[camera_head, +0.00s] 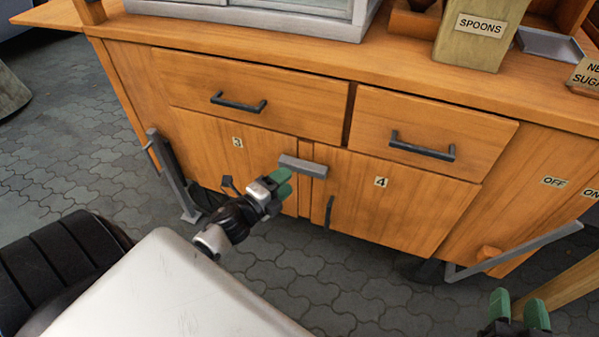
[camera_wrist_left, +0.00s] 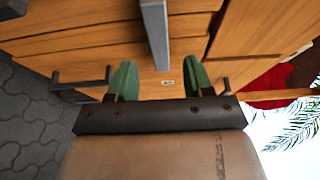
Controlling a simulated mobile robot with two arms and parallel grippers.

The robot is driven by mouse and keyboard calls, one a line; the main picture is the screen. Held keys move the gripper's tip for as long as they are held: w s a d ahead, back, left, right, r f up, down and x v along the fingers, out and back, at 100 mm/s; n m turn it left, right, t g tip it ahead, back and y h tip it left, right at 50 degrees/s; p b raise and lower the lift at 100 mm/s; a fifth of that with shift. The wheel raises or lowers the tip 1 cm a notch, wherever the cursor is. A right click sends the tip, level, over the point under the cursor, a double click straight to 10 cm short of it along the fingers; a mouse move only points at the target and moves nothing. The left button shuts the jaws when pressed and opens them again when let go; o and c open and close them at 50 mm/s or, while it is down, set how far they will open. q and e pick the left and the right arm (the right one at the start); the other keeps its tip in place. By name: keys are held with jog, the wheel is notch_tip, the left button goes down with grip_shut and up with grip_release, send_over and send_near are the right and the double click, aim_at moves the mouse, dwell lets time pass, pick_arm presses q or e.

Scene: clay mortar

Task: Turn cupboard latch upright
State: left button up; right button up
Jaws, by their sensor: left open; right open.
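The cupboard latch (camera_head: 303,166) is a short grey bar lying roughly level across the top of the gap between doors 3 and 4. In the left wrist view a grey bar, apparently the latch (camera_wrist_left: 155,35), runs lengthwise in from the top edge, between the two finger lines. My left gripper (camera_head: 282,182) has green fingertips, open and empty, just left of and below the latch in the head view. Whether it touches the latch I cannot tell. In the wrist view its fingers (camera_wrist_left: 160,80) are spread apart. My right gripper (camera_head: 518,308) is open at the lower right, away from the latch.
Door 3 (camera_head: 232,165) and door 4 (camera_head: 385,205) are under two drawers with dark handles (camera_head: 238,103). A dark door handle (camera_head: 329,212) hangs just below the latch. A grey metal bar (camera_head: 515,250) sticks out at the right. A spoons box (camera_head: 480,30) stands on top.

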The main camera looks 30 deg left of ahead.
aim_at(299, 171)
pick_arm(q)
jog(key=w, duration=0.4)
jog(key=w+d, duration=0.1)
jog(key=w, duration=0.1)
jog(key=shift+b, duration=0.4)
pick_arm(e)
jog(key=r+t, duration=0.1)
jog(key=r, duration=0.1)
jog(key=r+t+y, duration=0.1)
jog(key=shift+w+a+t, duration=0.1)
jog(key=shift+a+t, duration=0.15)
jog(key=shift+t, duration=0.05)
pick_arm(q)
jog(key=shift+c, duration=0.5)
jog(key=c, duration=0.8)
jog(key=shift+f, duration=0.1)
